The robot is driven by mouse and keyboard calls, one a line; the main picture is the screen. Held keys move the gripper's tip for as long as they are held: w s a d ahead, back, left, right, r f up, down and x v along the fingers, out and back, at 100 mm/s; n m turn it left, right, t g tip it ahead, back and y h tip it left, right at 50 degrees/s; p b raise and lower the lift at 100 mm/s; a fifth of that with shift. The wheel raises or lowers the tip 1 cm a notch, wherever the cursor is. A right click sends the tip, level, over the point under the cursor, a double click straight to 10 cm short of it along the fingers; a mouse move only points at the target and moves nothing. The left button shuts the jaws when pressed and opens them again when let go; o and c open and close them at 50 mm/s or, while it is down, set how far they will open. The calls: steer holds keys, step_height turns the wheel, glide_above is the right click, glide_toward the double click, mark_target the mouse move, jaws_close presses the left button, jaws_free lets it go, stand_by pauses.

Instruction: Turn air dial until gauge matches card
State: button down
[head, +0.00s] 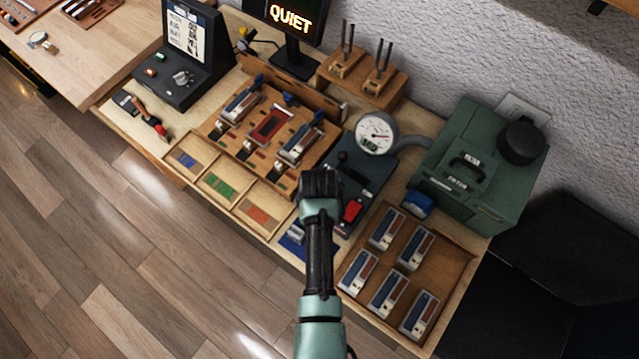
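The round white gauge (376,134) stands at the back of a dark unit (376,172) on the bench, right of centre. Its needle shows, but its markings are too small to read. A black knob or lever (344,158) rises from this unit; I cannot tell whether it is the air dial. I cannot pick out the card with certainty. My gripper (319,184) is over the unit's left front side, and my arm hides part of what lies beneath. Its fingers are not clearly visible, so its opening and any contact cannot be told.
A red block or switch (352,210) is just right of my gripper. A wooden tray (455,262) with several blocks lies front right. A green filter box (475,165) stands at the right. A wooden rack (232,142) and colored strips are left. Open floor lies front left.

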steer(key=shift+n, duration=0.3)
steer(key=shift+c, duration=2)
jaws_free()
steer(key=v, duration=1.3)
steer(key=shift+b, duration=0.45)
steer(key=shift+d, duration=0.1)
